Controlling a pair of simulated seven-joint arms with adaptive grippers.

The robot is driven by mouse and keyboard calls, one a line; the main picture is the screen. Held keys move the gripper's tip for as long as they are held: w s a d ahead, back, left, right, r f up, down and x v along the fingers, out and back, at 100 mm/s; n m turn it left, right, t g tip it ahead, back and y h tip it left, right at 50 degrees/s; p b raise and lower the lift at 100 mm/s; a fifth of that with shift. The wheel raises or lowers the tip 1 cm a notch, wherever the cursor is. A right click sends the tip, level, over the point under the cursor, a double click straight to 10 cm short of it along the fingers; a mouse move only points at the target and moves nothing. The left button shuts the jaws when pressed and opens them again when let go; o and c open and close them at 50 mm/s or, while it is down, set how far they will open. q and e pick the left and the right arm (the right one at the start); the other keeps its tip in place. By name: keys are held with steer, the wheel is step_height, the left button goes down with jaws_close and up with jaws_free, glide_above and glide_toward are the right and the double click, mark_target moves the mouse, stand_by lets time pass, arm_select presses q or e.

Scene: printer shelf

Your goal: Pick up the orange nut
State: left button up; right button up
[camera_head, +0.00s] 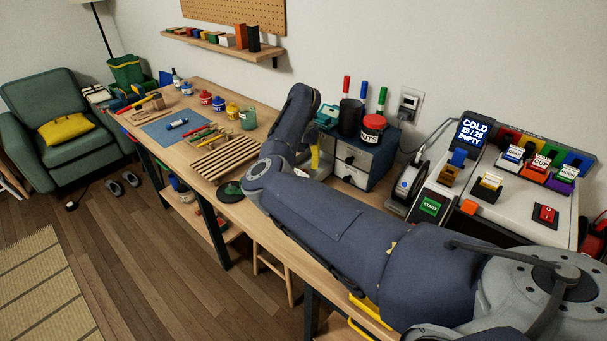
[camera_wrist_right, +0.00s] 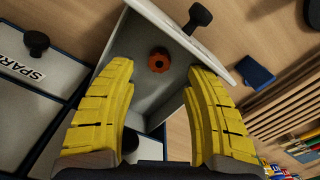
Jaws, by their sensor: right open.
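The orange nut (camera_wrist_right: 158,60) lies in an open grey drawer (camera_wrist_right: 148,97) in the right wrist view. My right gripper (camera_wrist_right: 157,76) is open, its two yellow fingers spread on either side of the nut in that view and holding nothing. I cannot tell how far above the nut the fingertips are. In the head view a yellow finger of it (camera_head: 315,157) shows beside the small drawer cabinet (camera_head: 376,160). The nut is hidden there. My left gripper is not in view.
The drawer's white front with a black knob (camera_wrist_right: 200,17) is close to the right finger. A blue block (camera_wrist_right: 256,71) and a slatted wooden rack (camera_wrist_right: 285,105) are nearby. In the head view, a red-lidded jar (camera_head: 372,131) stands on the cabinet, and the control console (camera_head: 515,205) is to the right.

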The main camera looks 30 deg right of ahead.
mark_target(304, 171)
steer(key=shift+f, duration=2)
steer(key=shift+o, duration=0.2)
steer(key=c, duration=1)
